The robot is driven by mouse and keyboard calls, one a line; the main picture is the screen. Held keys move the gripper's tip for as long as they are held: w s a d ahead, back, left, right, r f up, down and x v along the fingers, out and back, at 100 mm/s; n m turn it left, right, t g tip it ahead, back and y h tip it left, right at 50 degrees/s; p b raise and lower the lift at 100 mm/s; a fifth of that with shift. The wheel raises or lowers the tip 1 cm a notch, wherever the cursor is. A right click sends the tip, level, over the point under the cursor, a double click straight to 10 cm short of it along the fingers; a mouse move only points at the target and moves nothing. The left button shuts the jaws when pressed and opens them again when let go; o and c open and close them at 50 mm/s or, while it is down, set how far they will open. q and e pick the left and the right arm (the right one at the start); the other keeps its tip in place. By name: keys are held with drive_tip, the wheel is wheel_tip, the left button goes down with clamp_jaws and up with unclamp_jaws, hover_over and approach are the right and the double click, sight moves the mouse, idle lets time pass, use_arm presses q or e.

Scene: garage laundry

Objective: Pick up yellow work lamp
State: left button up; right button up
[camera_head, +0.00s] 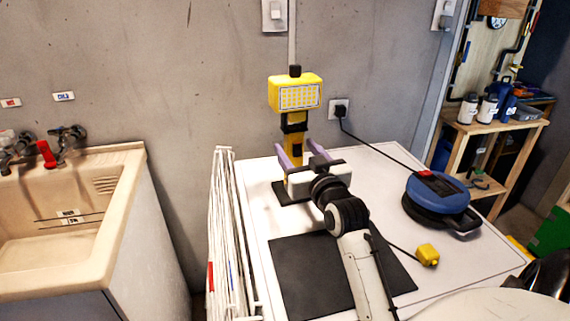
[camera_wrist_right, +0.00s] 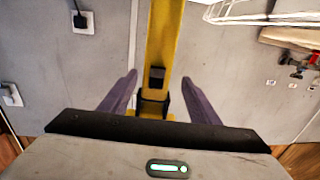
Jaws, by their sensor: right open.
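The yellow work lamp (camera_head: 295,92) stands upright at the back left of the white table, on a dark base, with a rectangular lamp head on top of a yellow post. My right gripper (camera_head: 302,152) reaches to the lamp from the front, its two purple fingers apart on either side of the post. In the right wrist view the lamp's yellow post (camera_wrist_right: 165,40) runs between the open fingers (camera_wrist_right: 158,85), with a gap visible on both sides. The lower part of the post is partly hidden by the gripper. My left gripper is not in view.
A blue cable reel (camera_head: 437,195) with a cord to the wall socket sits at the table's right. A yellow connector (camera_head: 428,254) and a dark mat (camera_head: 300,262) lie nearer. A white rack (camera_head: 222,235) stands along the left edge, beside a sink (camera_head: 120,200).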

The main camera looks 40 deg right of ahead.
drive_tip(key=shift+x, duration=1)
drive_tip(key=x, duration=0.5)
drive_tip(key=shift+w+d+f, duration=0.1)
drive_tip(key=shift+w+d, duration=0.1)
drive_tip(key=shift+d, duration=0.2)
clamp_jaws()
